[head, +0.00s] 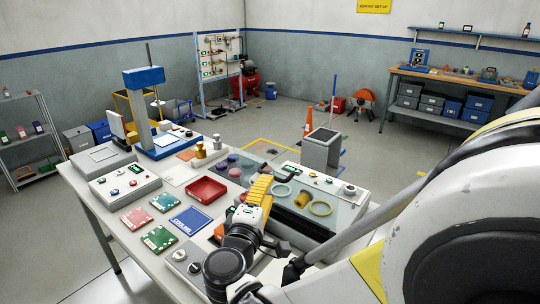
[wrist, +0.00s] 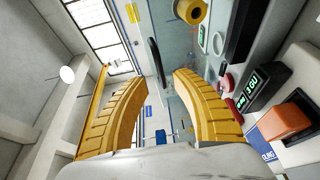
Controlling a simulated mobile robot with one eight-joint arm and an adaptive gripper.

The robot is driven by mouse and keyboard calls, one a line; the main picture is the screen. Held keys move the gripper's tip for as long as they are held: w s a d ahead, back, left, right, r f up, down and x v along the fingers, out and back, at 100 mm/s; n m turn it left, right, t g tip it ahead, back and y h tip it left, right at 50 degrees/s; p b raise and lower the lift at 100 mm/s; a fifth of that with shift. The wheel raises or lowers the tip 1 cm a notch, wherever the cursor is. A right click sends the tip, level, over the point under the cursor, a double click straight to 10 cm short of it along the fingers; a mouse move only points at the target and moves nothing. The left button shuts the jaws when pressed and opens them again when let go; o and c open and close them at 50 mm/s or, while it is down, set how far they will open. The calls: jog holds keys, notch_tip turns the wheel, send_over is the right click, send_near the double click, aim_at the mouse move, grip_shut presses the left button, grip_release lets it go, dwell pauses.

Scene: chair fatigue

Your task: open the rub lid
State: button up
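The rub lid (head: 338,197) looks like a clear panel over a grey machine (head: 352,191) on the bench. A yellow roll (head: 302,199) and rings show at or under it. The wrist view shows the clear panel (wrist: 174,38) with a dark bar like a handle (wrist: 157,62). My gripper (head: 259,188) is near the machine's left side in the head view. In the wrist view its yellow fingers (wrist: 160,80) are apart and empty, with the dark bar beyond the gap. Contact with the bar is not visible. My gripper hides part of the machine's left side.
A red tray (head: 206,190), coloured cards (head: 159,238) and a blue card (head: 190,221) lie left of my gripper. A blue-topped press (head: 144,77) stands behind. In the wrist view, a green display (wrist: 253,91) and red buttons are close to the right finger.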

jog(key=b+x, duration=0.1)
jog(key=x, duration=0.5)
jog(key=shift+d, duration=0.1)
grip_shut()
